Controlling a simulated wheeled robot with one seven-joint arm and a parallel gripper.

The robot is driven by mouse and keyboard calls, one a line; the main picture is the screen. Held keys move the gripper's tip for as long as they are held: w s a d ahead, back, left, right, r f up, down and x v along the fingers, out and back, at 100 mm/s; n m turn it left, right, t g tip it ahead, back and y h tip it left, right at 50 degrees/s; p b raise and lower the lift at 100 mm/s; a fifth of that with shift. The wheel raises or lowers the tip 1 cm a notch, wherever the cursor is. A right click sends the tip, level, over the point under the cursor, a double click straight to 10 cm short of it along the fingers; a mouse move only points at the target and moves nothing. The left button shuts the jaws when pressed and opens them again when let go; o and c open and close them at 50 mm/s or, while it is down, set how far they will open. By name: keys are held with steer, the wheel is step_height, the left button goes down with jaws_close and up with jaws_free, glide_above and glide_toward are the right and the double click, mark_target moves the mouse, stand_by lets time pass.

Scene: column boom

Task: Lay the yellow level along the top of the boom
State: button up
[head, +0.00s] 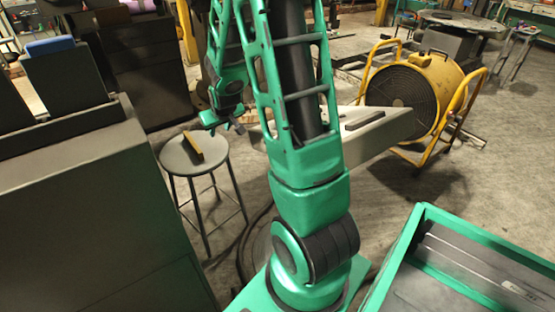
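The yellow level (193,145) lies on the round grey seat of a stool (214,159) left of my arm. A pale grey beam, which looks like the boom (378,141), runs behind my arm and shows on both sides of it. A short dark bar lies on its top at the right. My arm hides the beam's middle. My gripper (223,124) hangs just right of and beyond the level, near the stool's far edge, apart from the level. Its fingers are small and dark here, and I cannot tell whether they are open or shut.
A yellow drum fan (415,87) stands just beyond the beam's right end. A large grey cabinet (95,220) fills the left front. A green-rimmed tray or cart (428,212) stands at lower right. Bare concrete floor lies between the stool and the cabinets behind.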

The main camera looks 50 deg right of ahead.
steer(key=s+a+r+m+g+y, duration=0.1)
steer(key=s+a+r+g, duration=0.1)
steer(key=s, duration=0.9)
steer(key=s+a+r+m+g+y, duration=0.1)
steer(key=s+a+r, duration=0.3)
steer(key=s, duration=0.8)
steer(key=s+a+r+m+g+y, duration=0.1)
steer(key=s+a+r+g, duration=0.2)
steer(key=s, duration=0.8)
step_height(320, 180, up, 3)
steer(key=shift+s+a+f+g, duration=0.2)
steer(key=shift+s+a+g, duration=0.15)
steer(key=shift+a, duration=0.15)
steer(key=shift+o, duration=0.4)
